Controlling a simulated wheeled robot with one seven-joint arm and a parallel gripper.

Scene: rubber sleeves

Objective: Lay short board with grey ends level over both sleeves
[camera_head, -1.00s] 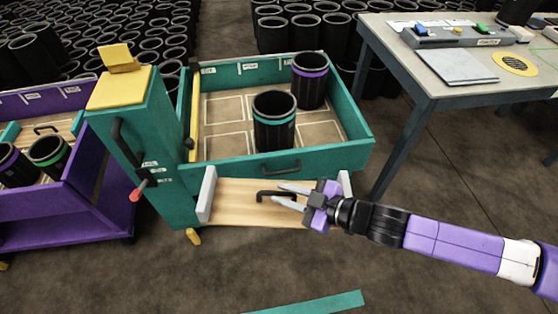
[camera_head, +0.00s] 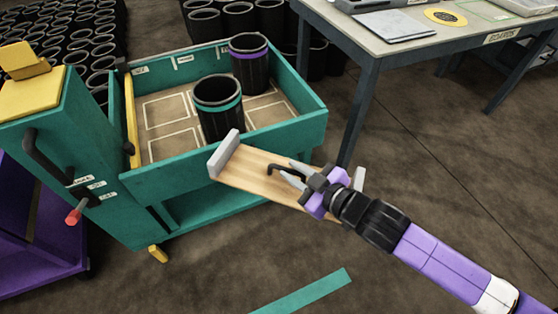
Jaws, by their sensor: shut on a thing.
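The short board (camera_head: 255,178) is pale wood with grey end blocks and a dark handle on top. My gripper (camera_head: 300,175) is shut on that handle and holds the board in front of the teal cart, tilted in the picture with its left end higher. The sleeve with the teal band (camera_head: 220,115) stands upright in the teal cart's tray, towards its front. The sleeve with the purple band (camera_head: 249,72) stands upright behind it to the right. Nothing lies on either sleeve. The board's right part is partly hidden by my gripper.
The teal cart (camera_head: 312,125) has a raised tray rim and a tall yellow-topped post (camera_head: 30,90) at its left. A grey table (camera_head: 400,42) stands to the right. A teal strip (camera_head: 305,292) lies on the open floor. A purple cart (camera_head: 40,240) is at far left.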

